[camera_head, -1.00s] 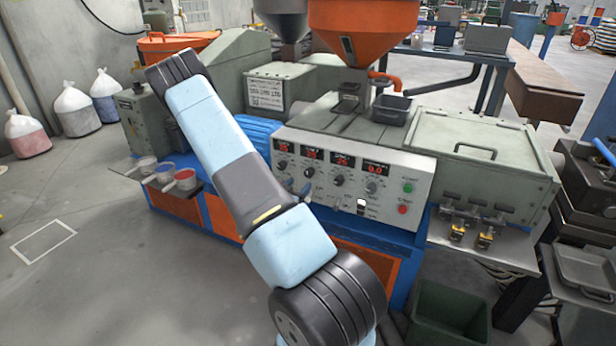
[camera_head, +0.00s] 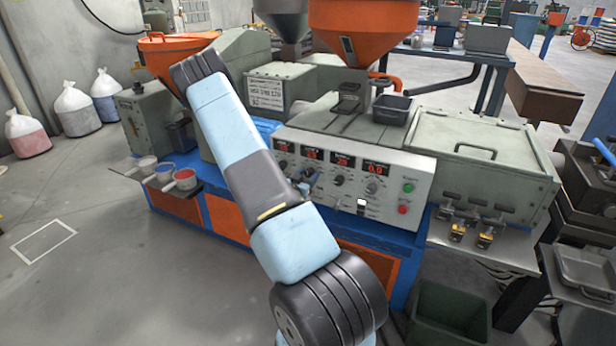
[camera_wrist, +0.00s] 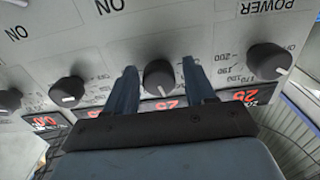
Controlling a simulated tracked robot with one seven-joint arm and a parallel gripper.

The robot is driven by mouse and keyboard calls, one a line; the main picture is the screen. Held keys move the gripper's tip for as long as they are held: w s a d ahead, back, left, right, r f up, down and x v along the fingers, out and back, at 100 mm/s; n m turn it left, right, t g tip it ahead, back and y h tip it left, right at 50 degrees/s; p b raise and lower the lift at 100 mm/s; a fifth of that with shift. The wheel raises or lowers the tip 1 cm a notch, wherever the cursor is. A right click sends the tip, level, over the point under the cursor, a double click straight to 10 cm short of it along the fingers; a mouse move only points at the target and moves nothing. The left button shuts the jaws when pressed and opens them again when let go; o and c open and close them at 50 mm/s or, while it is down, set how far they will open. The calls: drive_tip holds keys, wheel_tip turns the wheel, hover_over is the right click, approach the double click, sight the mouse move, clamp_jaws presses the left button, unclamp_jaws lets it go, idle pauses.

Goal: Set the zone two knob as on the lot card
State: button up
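The control panel (camera_head: 400,205) shows a row of dark knobs under red displays. In the wrist view, which shows the panel upside down, my gripper (camera_wrist: 159,67) has its two blue fingers apart, one on each side of a black knob (camera_wrist: 158,80), second from the left on the panel. Narrow gaps show between the knob and the fingers. The knob's white mark points down in the picture, toward its red display (camera_wrist: 166,104). The display is partly covered by my gripper. A white card (camera_head: 267,92) with printed lines is on the machine; its text is too small to read.
A neighbouring knob (camera_wrist: 268,62) stands close right of my fingers in the wrist view, and another (camera_wrist: 69,91) stands to the left. Green and red buttons (camera_head: 404,198) are at the panel's right. Cups (camera_head: 185,179) sit on a shelf at the left.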

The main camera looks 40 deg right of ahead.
drive_tip(key=c, duration=0.8)
drive_tip(key=shift+w+n, duration=0.1)
drive_tip(key=shift+n, duration=1.7)
drive_tip(key=shift+c, duration=0.2)
drive_tip(key=shift+a, duration=0.1)
drive_tip(key=o, duration=1)
drive_tip(key=shift+o, duration=0.2)
drive_tip(key=v, duration=1.3)
drive_tip(key=shift+a, duration=0.3)
